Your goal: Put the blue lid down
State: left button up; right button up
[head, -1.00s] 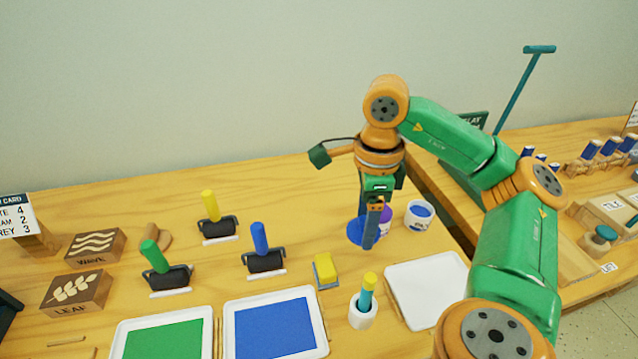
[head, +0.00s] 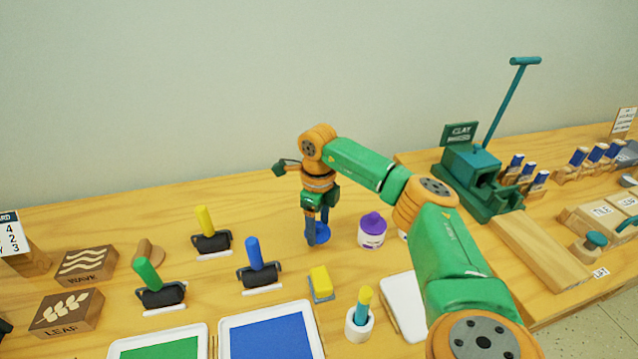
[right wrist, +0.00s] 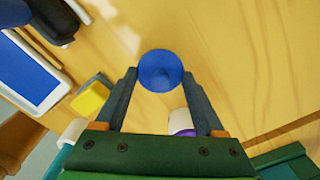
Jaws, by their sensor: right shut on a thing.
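My right gripper (head: 317,240) points down over the wooden table, left of the purple-lidded jar (head: 372,233). It is shut on the round blue lid (head: 323,233), which is partly hidden by the fingers in the head view. In the right wrist view the blue lid (right wrist: 160,71) sits between the two fingertips (right wrist: 160,76). The lid is low and close to the table top; I cannot tell whether it touches. A white jar (head: 403,235) is mostly hidden behind my right arm. My left gripper is not in view.
A yellow sponge block (head: 321,284), a white cup (head: 359,324) and a blue-handled roller (head: 258,268) stand in front and to the left. A blue paint tray (head: 270,335) is nearer. The table behind and left of the gripper is clear. A green clay press (head: 472,175) stands at right.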

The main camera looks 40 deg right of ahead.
aim_at(319, 224)
notch_tip(319, 224, down, 3)
jog(key=shift+r, duration=0.2)
jog(key=shift+f, duration=0.1)
jog(key=o, duration=1.3)
notch_tip(319, 224, up, 12)
jog(key=shift+r, duration=0.1)
